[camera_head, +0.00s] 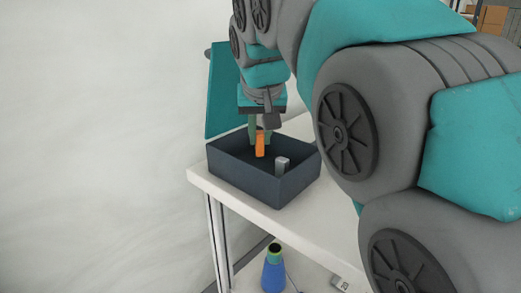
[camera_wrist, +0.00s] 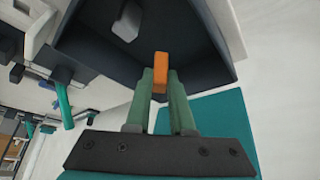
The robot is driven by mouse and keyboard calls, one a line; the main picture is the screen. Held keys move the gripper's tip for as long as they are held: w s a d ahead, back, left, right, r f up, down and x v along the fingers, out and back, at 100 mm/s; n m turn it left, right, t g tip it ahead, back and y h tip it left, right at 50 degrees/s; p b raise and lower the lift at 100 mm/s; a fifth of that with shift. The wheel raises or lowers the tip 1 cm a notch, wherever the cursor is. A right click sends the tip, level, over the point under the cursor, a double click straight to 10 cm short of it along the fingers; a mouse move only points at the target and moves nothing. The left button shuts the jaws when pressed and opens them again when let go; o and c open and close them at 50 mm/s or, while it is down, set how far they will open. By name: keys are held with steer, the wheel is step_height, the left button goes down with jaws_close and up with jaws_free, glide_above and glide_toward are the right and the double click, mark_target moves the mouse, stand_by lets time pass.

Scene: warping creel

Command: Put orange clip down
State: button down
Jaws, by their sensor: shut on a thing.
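The orange clip (camera_head: 260,146) is held between the two green fingers of my gripper (camera_head: 259,133). In the head view it hangs upright over and partly within the dark open box (camera_head: 240,183); I cannot tell if it touches the floor. In the wrist view the orange clip (camera_wrist: 160,70) sticks out past the fingertips of my gripper (camera_wrist: 161,86), with the box wall (camera_wrist: 205,75) around it.
A grey clip-like piece (camera_head: 282,165) lies in the box, right of the orange clip. The box stands on a white table (camera_head: 230,202). A teal panel (camera_head: 223,92) rises behind the box. A blue cone (camera_head: 273,272) stands below the tabletop.

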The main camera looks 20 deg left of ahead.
mark_target(260, 149)
steer(key=shift+f, duration=1.8)
steer(key=shift+f, duration=0.2)
steer(key=c, duration=0.8)
jaws_free()
steer(key=shift+r, duration=0.1)
steer(key=shift+r, duration=0.15)
steer(key=v, duration=1.2)
steer(key=shift+b, duration=0.3)
